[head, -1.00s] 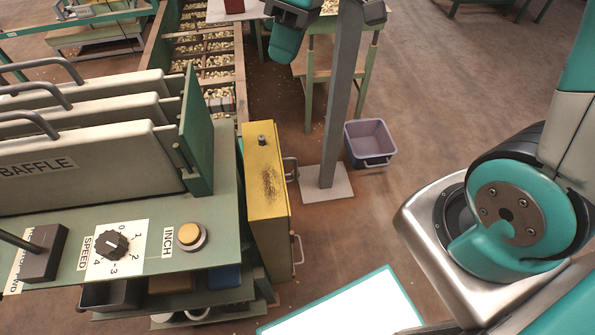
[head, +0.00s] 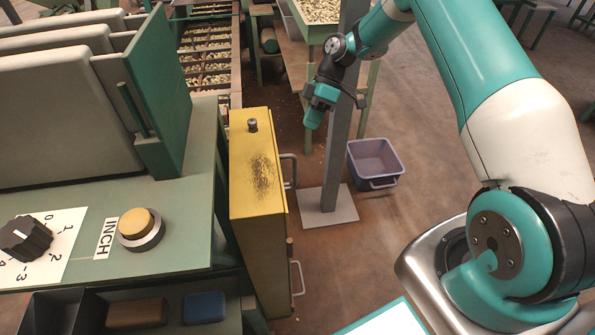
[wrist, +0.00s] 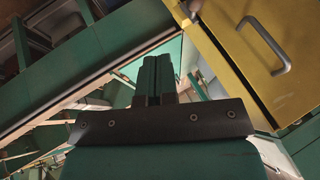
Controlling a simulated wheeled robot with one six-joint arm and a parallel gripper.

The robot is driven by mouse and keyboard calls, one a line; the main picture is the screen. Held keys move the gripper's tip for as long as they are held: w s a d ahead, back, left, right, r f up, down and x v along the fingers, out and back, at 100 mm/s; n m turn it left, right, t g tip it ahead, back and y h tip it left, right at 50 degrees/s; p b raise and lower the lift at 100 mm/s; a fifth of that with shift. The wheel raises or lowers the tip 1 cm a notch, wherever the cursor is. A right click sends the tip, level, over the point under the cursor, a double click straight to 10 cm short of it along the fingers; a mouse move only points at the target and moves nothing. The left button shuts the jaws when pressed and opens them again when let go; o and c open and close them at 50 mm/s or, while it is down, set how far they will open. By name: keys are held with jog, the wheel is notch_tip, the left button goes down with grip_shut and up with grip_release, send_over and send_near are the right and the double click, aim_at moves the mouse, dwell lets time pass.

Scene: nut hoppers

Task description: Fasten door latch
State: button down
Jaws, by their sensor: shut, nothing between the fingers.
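The yellow door or cover (head: 258,185) hangs at the end of the green machine, with a worn dark patch on its top face. A black knob (head: 252,124) stands on that top face. Two grey handles (head: 290,170) are on its right side, and a small brownish knob (head: 290,246) sits between them. In the wrist view the yellow panel (wrist: 240,60) is at upper right, with a handle (wrist: 262,42). My gripper (head: 313,120) is right of the door, apart from it; its fingers (wrist: 156,65) are shut and empty. I cannot tell which part is the latch.
A grey post (head: 345,100) on a floor plate stands close beside my gripper. A purple bin (head: 374,160) is on the floor to its right. The yellow INCH button (head: 140,226) and black speed dial (head: 24,238) are on the bench. Open floor lies at right.

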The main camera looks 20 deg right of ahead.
jog(key=s+a+f+b, duration=0.2)
jog(key=s+a+f, duration=0.4)
jog(key=a+f, duration=0.1)
jog(key=shift+s+f, duration=0.15)
jog(key=shift+f, duration=0.6)
